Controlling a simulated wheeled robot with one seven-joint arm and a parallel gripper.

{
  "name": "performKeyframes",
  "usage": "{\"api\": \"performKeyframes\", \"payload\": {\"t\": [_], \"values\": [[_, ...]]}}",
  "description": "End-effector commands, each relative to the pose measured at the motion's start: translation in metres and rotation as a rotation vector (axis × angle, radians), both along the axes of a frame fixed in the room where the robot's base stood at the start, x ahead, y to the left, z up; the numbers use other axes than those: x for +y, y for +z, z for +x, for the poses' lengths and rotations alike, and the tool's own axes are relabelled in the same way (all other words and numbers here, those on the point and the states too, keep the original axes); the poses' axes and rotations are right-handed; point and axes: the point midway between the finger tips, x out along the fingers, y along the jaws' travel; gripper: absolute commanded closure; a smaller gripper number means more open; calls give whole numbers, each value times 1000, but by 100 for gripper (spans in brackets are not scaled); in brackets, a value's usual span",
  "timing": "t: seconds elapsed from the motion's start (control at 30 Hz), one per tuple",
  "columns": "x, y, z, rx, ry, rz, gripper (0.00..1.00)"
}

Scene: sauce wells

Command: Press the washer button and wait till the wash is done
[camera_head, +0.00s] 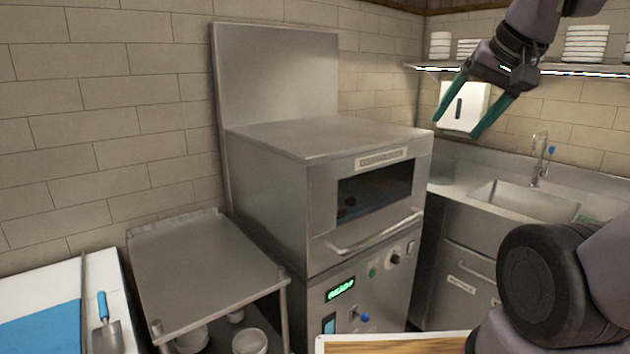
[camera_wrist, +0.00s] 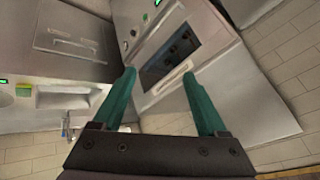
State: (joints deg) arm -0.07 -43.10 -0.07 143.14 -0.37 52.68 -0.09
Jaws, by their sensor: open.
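The washer (camera_head: 265,200) is a steel box machine with a dark front window, a bar handle and its front door shut. Its lower panel has a lit green display (camera_head: 340,289), a small round green button (camera_head: 373,272), a dark knob (camera_head: 395,259) and a blue-tipped lever (camera_head: 365,316). I cannot tell for sure which control is the washer button. My gripper (camera_head: 456,127) is open and empty, high at the upper right, apart from the washer. In the wrist view the open fingers (camera_wrist: 159,73) point toward the washer front (camera_wrist: 205,55), seen tilted, with its green button (camera_wrist: 145,17) near the top.
A steel sink (camera_head: 525,200) with a faucet (camera_head: 541,160) lies right of the washer, under a shelf of stacked plates (camera_head: 586,42). A steel cart (camera_head: 205,268) stands at the left, beside a white surface with a blue-handled scraper (camera_head: 104,310). A wooden board (camera_head: 400,345) shows at the bottom.

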Motion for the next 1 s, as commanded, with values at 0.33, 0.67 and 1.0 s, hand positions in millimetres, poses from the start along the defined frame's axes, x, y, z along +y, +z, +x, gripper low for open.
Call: {"api": "performKeyframes", "payload": {"t": [0.33,0.67,1.0], "values": [[0,0,0,2,-2,2,100],[0,0,0,2,-2,3,100],[0,0,0,2,-2,3,100]]}}
